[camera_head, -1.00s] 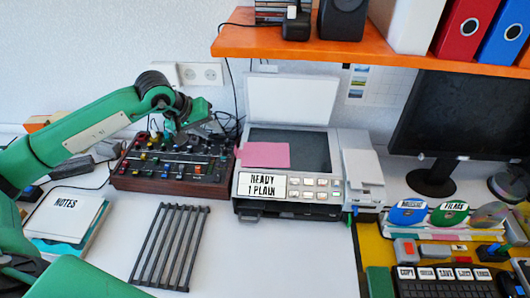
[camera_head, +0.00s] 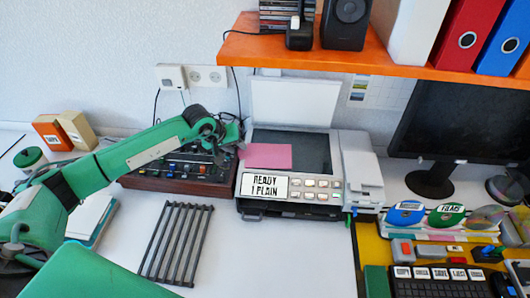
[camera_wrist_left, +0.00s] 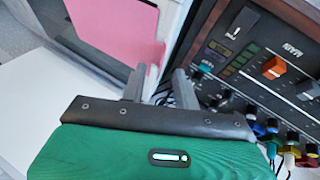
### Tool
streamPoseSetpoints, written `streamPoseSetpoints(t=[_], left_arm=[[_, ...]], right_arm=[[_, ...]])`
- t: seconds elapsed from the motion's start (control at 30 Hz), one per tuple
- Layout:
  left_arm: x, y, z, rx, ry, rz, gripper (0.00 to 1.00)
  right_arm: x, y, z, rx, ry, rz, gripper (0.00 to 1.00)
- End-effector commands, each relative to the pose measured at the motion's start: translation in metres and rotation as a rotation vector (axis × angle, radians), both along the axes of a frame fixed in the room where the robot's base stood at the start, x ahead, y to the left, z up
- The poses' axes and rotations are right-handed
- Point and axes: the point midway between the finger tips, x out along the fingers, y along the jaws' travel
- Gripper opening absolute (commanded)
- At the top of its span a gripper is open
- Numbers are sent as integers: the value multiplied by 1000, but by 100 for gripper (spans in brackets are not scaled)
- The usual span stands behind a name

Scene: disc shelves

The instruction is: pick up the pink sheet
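The pink sheet (camera_head: 267,156) lies on the left part of the scanner glass, partly over its left edge, above the READY 1 PLAIN panel. It also shows in the left wrist view (camera_wrist_left: 112,28), where a narrow part of it reaches toward the fingertips. My left gripper (camera_head: 236,138) is just left of the sheet, above the right end of the knob panel. In the left wrist view its fingers (camera_wrist_left: 160,74) are apart, with the sheet's edge near the left fingertip; whether they touch cannot be told. My right gripper is not in view.
The scanner (camera_head: 290,212) has its lid (camera_head: 292,103) raised. The knob panel (camera_head: 150,182) stands to its left, partly behind my arm. An orange shelf (camera_head: 350,60) overhangs behind. A dark rack (camera_head: 177,243) lies in front; the white desk right of it is clear.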

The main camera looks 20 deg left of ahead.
Motion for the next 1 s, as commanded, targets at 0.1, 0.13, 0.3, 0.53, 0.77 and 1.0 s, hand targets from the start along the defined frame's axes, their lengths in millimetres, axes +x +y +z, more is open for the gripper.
streamPoseSetpoints(t=[0.1,0.13,0.3,0.53,0.77,1.0], left_arm=[[3,-2,-4,-1,0,0,31],[3,-2,-5,-1,0,0,31],[3,-1,-5,-1,-1,0,29],[3,-1,-4,0,-1,0,0],[3,-1,-4,0,-1,0,0],[3,-1,0,1,-2,0,0]], right_arm=[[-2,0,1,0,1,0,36],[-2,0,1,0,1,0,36],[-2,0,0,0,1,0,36],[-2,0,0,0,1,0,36],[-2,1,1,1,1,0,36],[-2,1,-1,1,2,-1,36]])
